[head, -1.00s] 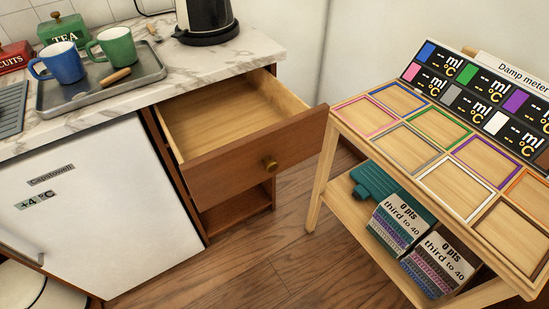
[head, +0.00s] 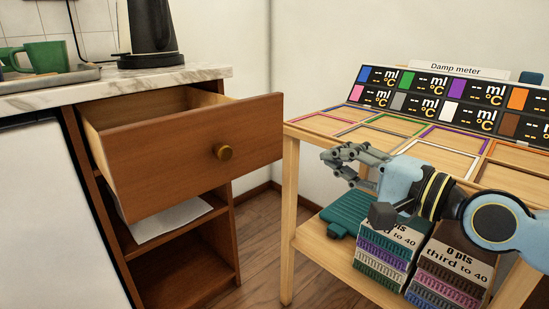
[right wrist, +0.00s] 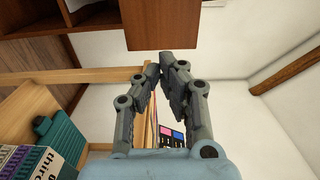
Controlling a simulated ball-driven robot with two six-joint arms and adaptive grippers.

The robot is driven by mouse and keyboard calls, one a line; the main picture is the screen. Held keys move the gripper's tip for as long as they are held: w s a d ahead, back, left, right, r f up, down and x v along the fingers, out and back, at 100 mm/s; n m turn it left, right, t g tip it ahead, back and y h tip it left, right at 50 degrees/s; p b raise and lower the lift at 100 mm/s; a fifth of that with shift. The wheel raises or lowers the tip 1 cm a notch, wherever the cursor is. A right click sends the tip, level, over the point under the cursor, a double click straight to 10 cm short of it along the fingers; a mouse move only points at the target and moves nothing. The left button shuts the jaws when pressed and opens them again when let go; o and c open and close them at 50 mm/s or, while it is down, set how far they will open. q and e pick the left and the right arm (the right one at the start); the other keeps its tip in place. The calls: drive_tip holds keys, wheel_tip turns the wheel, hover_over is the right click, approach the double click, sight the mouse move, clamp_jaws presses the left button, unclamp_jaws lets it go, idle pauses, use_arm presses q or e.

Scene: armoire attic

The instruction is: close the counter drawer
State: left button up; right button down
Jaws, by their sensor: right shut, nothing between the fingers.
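In the right wrist view the shut fingertips (right wrist: 167,65) lie just below a brown panel that looks like the drawer front (right wrist: 160,25). My left gripper is in neither view.
The wooden stand (head: 289,220) with coloured frames and a display board (head: 440,95) is close beside my right arm. Boxes (head: 385,250) and a teal item (head: 345,215) sit on its lower shelf. A kettle (head: 150,30) and green mug (head: 45,55) stand on the counter.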

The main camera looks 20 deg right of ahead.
sight(269, 132)
drive_tip(key=b+x, duration=0.4)
drive_tip(key=x, duration=0.8)
drive_tip(key=shift+w+a+f, duration=0.1)
drive_tip(key=shift+w, duration=0.3)
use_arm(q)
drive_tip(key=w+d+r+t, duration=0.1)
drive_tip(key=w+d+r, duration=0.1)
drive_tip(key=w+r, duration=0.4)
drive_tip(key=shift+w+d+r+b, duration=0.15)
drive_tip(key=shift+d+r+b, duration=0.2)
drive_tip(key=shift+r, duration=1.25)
use_arm(e)
drive_tip(key=shift+w+a, duration=0.2)
drive_tip(key=shift+w, duration=0.3)
